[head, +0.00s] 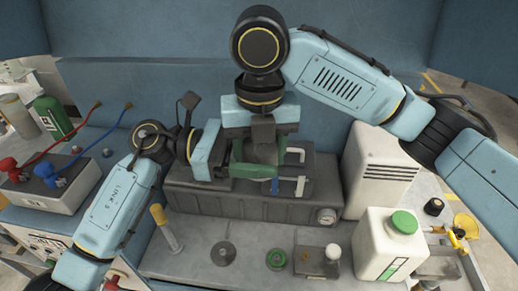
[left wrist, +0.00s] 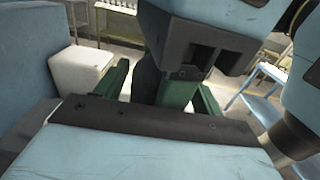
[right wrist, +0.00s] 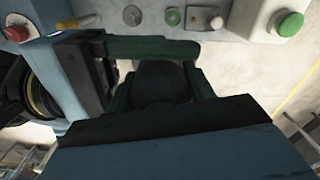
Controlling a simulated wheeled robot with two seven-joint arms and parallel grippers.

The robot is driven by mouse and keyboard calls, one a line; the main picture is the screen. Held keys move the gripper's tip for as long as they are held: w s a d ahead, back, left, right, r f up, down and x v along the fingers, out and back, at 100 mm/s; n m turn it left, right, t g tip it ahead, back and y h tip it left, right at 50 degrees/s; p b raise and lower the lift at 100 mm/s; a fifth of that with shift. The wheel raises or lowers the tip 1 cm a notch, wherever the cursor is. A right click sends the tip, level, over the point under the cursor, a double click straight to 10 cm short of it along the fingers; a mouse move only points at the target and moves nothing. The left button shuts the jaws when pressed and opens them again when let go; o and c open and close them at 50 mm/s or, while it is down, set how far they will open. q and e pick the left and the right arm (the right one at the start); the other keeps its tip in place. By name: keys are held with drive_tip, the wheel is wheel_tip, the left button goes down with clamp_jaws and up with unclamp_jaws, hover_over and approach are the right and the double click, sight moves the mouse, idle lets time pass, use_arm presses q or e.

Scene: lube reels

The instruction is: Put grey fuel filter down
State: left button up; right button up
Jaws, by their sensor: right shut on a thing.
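The grey fuel filter (right wrist: 163,82) is a dark, rounded body between the green fingers of my right gripper (right wrist: 160,88). My right gripper is shut on it and holds it above the bench, in front of the dark toolbox. My left gripper (left wrist: 162,92) has its green fingers spread apart, close beside the filter and the right gripper. In the head view both grippers meet near the middle, with green fingers (head: 258,160) overlapping. The wrists and fingers hide most of the filter there, and I cannot tell whether the left fingers touch it.
Below lie a dark disc (head: 223,253), a green-rimmed disc (head: 276,259), a small plate with a knob (head: 318,262) and a yellow-topped tube (head: 165,228). A white green-capped jug (head: 389,245) stands right. The dark toolbox (head: 240,207) is behind.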

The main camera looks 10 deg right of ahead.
use_arm(q)
drive_tip(key=c, duration=0.7)
drive_tip(key=shift+c, duration=0.9)
use_arm(e)
drive_tip(key=o, duration=1.2)
drive_tip(key=shift+c, duration=0.2)
drive_tip(key=shift+a, duration=0.1)
drive_tip(key=shift+r, duration=0.1)
